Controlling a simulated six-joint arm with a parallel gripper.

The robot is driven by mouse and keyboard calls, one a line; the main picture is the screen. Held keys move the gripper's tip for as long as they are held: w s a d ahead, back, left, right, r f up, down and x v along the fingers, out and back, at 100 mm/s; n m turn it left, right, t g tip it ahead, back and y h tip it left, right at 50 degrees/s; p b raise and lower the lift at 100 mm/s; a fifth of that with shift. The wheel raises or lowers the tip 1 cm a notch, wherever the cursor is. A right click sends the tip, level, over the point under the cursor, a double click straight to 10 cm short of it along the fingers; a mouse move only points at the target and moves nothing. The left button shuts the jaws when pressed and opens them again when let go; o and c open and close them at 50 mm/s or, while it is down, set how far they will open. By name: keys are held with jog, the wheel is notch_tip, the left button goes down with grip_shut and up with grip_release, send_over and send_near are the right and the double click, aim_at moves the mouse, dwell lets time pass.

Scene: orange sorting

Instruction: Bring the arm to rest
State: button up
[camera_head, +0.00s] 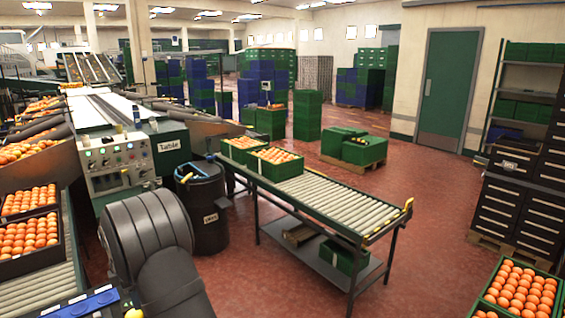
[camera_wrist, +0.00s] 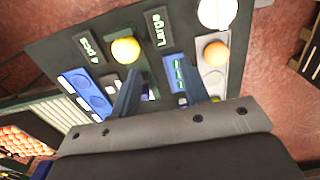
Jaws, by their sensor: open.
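My gripper (camera_wrist: 160,85) shows in the wrist view with its two fingers apart and nothing visible between them. It is above a dark panel (camera_wrist: 70,45) with labels, one reading "Large". A yellow-orange fruit (camera_wrist: 125,50) sits on the panel beyond the left finger. A more orange fruit (camera_wrist: 216,53) sits on a pale strip beyond the right finger. In the head view a dark arm link of mine (camera_head: 150,230) fills the lower left; the gripper itself cannot be made out there.
A blue holder (camera_wrist: 85,95) with round recesses lies left of the fingers; a white disc (camera_wrist: 218,12) is at top right. In the head view, a black barrel (camera_head: 205,215) and a roller table (camera_head: 325,196) stand right of my arm. Orange crates (camera_head: 30,265) stand left.

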jog(key=shift+a+r, duration=0.2)
jog(key=shift+r, duration=0.4)
jog(key=shift+a+r, duration=0.2)
jog(key=shift+r, duration=0.35)
